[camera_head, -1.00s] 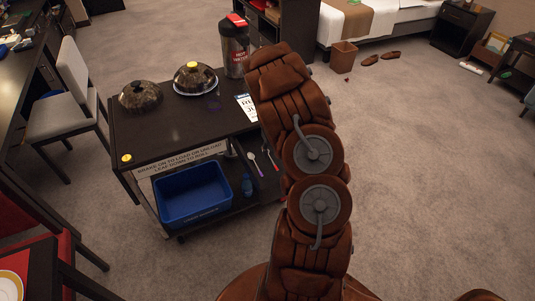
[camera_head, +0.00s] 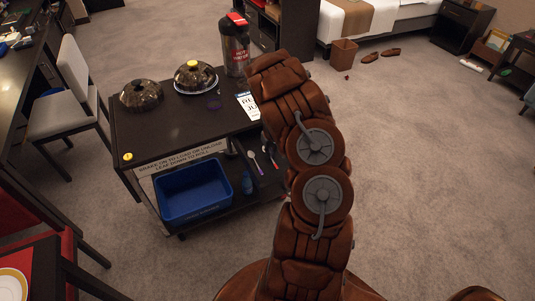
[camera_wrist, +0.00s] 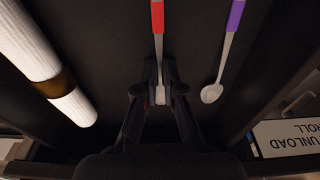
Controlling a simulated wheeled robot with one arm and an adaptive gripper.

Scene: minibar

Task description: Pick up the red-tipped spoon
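The red-tipped spoon (camera_wrist: 158,45) lies on a dark surface in the wrist view, its red end at the top and its pale metal part running down between my fingers. In the head view the spoon (camera_head: 270,154) is on the cart's lower shelf. My gripper (camera_wrist: 159,90) is at the spoon's metal end, with one finger on each side. The fingers look apart, with no clear grip on it. My gripper is hidden in the head view, where my brown arm covers the cart's right side.
A purple-tipped spoon (camera_wrist: 225,50) lies just right of the red-tipped one. A white roll-shaped thing (camera_wrist: 45,60) is at left.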

